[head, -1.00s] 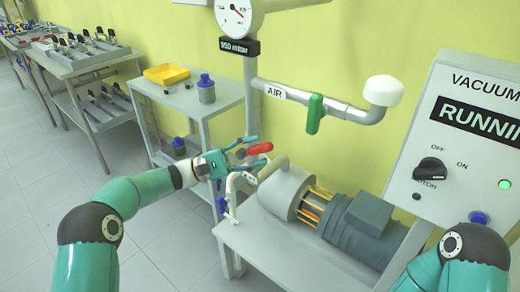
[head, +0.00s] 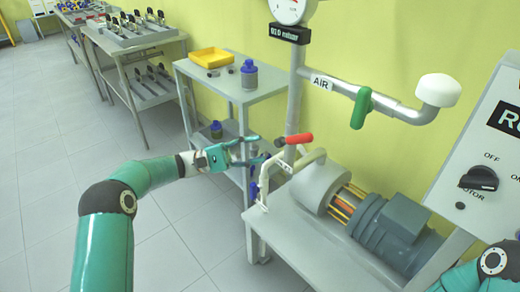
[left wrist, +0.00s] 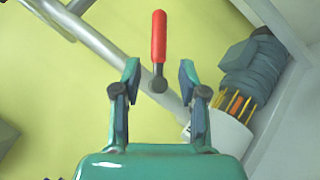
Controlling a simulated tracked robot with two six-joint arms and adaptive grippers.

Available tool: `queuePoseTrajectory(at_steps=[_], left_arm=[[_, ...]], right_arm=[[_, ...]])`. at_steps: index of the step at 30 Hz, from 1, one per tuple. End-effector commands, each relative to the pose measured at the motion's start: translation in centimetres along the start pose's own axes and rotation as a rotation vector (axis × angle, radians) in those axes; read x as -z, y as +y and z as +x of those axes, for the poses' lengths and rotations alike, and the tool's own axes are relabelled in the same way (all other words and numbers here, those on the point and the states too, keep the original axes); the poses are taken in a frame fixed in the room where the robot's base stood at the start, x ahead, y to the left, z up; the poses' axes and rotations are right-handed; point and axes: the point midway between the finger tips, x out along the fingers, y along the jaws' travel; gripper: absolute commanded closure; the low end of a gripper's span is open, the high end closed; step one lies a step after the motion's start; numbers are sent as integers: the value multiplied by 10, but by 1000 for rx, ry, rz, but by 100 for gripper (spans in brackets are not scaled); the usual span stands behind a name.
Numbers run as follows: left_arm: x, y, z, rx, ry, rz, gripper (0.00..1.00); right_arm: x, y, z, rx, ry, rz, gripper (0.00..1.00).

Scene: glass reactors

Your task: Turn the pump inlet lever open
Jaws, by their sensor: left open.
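The pump inlet lever (head: 294,139) has a red handle and a dark grey pivot end. In the head view it points right, above the pump's white inlet pipe (head: 310,160). In the left wrist view the red lever (left wrist: 158,38) stands upright in the picture, ahead of the fingertips, with its pivot end close to the gap between them. My left gripper (head: 264,148) is open and empty, just left of the lever. Its two fingers are spread apart in the left wrist view (left wrist: 159,73). I cannot tell whether the lever is open. My right gripper is out of view.
The pump motor (head: 390,222) sits on a grey bench (head: 290,240). A green lever (head: 361,108) hangs across the AIR pipe (head: 340,86). A shelf cart (head: 200,75) stands behind my left arm. The control panel (head: 465,150) is at right.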

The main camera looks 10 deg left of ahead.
Motion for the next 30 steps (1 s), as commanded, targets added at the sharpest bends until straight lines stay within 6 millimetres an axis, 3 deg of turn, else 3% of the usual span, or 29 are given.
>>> queuePoseTrajectory(at_steps=[1,4,6,9,14,19,24,27,30], left_arm=[[0,0,0,0,2,-14,71],[10,3,0,-16,43,-82,88],[27,1,-1,-78,108,-216,100],[50,-8,-5,-214,216,-478,100],[57,-25,-1,-443,376,-922,100],[26,-62,7,-638,529,-1326,100],[-28,-88,22,-703,612,-1499,100],[-56,-80,38,-679,592,-1493,100],[-65,-68,49,-662,568,-1466,100]], right_arm=[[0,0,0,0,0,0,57],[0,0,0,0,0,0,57],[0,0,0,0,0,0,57],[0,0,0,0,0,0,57],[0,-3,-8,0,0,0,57],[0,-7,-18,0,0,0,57],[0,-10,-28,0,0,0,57],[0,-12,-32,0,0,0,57],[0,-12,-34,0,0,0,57]])
